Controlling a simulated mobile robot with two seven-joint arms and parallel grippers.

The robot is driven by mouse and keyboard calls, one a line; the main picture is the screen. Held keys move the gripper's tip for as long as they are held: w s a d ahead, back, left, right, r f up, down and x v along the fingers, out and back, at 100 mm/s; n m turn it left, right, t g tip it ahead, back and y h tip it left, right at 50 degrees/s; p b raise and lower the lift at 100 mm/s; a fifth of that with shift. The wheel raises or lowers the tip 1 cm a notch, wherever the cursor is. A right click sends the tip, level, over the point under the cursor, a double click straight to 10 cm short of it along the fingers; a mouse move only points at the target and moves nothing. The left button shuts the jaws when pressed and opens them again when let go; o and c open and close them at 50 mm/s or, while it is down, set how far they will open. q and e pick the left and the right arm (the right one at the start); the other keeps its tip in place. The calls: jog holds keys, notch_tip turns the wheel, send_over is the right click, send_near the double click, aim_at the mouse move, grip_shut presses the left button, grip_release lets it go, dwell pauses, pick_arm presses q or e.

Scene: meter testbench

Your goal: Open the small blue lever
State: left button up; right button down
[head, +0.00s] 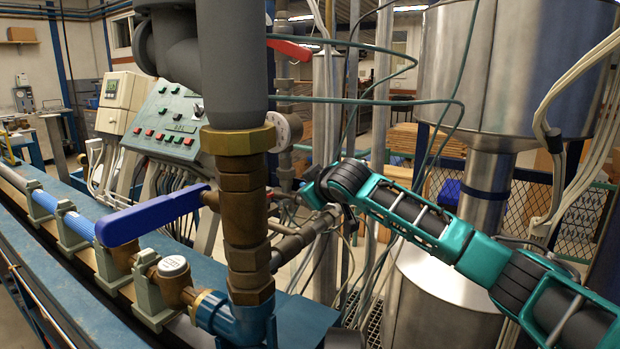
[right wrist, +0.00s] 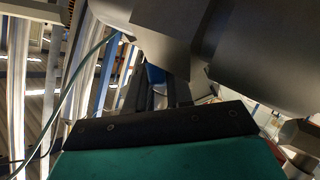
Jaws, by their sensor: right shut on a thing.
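The small blue lever (right wrist: 154,74) shows as a blue piece between the dark fingers of my right gripper (right wrist: 157,90) in the right wrist view. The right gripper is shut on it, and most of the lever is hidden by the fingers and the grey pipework. In the head view my teal right arm reaches in from the right, and its wrist end is beside the pipes behind the brass column. The fingertips are too small and covered to make out there. My left gripper is in neither view.
A large blue lever (head: 150,213) sticks out left from the brass pipe column (head: 246,225). A red lever (head: 289,48) is above. Steel tanks (head: 485,75) stand at the right, and thin green hoses cross above my right arm. A control panel (head: 167,124) stands behind.

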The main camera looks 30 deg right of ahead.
jog(key=shift+d+n+g+y, duration=0.1)
jog(key=shift+n+g+y, duration=0.9)
jog(key=shift+n+y, duration=0.7)
jog(key=shift+n, duration=0.3)
jog(key=c, duration=1.1)
grip_release()
jog(key=v, duration=1.3)
